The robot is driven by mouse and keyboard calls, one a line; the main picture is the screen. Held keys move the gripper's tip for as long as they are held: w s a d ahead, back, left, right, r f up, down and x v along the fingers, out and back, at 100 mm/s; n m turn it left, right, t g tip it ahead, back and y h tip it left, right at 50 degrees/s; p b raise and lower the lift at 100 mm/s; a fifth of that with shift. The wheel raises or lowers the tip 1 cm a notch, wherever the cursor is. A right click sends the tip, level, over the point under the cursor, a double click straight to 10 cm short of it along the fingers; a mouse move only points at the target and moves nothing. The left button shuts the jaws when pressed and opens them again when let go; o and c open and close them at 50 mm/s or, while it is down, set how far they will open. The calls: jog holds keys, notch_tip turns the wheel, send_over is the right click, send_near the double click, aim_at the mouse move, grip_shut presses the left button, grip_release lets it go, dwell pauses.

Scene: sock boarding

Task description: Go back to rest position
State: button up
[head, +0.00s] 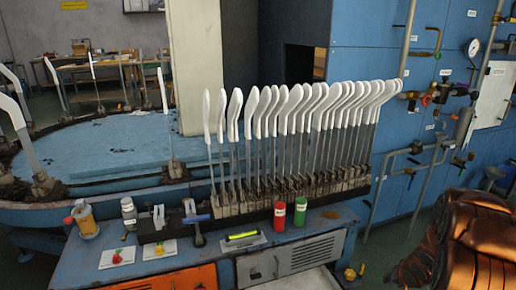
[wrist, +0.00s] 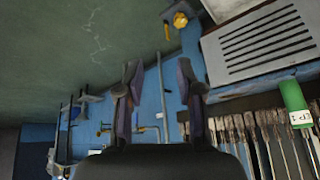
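A row of upright metal sock boards (head: 290,140) with white socks over their tops stands in a rack along the blue bench in the head view. The lower parts of some boards show in the wrist view (wrist: 265,135), which looks upside down. My gripper (wrist: 158,75) shows in the wrist view with its two dark fingers apart and nothing between them. It is clear of the boards, which lie to its right in that view. I do not make out my gripper in the head view.
A red can (head: 279,216) and a green can (head: 300,211) stand at the bench's front; a green can (wrist: 291,97) shows in the wrist view. A blue round table (head: 110,150) with several boards is at left. Pipes and valves (head: 430,100) line the blue wall.

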jog(key=s+a+r+g+h+p, duration=0.1)
jog(key=s+a+r+p, duration=0.3)
jog(key=r, duration=0.6)
jog(key=s+a+r+n+g+p, duration=0.1)
jog(key=s+a+r+p, duration=0.2)
jog(key=r, duration=0.7)
jog(key=s+a+r+g+h+p, duration=0.15)
jog(key=s+a+r+p, duration=0.25)
jog(key=r, duration=0.6)
jog(key=s+a+r+n+g+y+p, duration=0.2)
jog(key=s+a+r+p, duration=0.3)
jog(key=s+a+r, duration=0.3)
jog(key=s+a+r+n+g+y+p, duration=0.2)
jog(key=s+a+r+p, duration=0.3)
jog(key=s+a+r, duration=0.4)
jog(key=s+a, duration=0.3)
jog(key=s, duration=0.3)
jog(key=shift+s+a+r, duration=0.2)
jog(key=shift+s+r, duration=0.05)
jog(key=shift+s, duration=0.15)
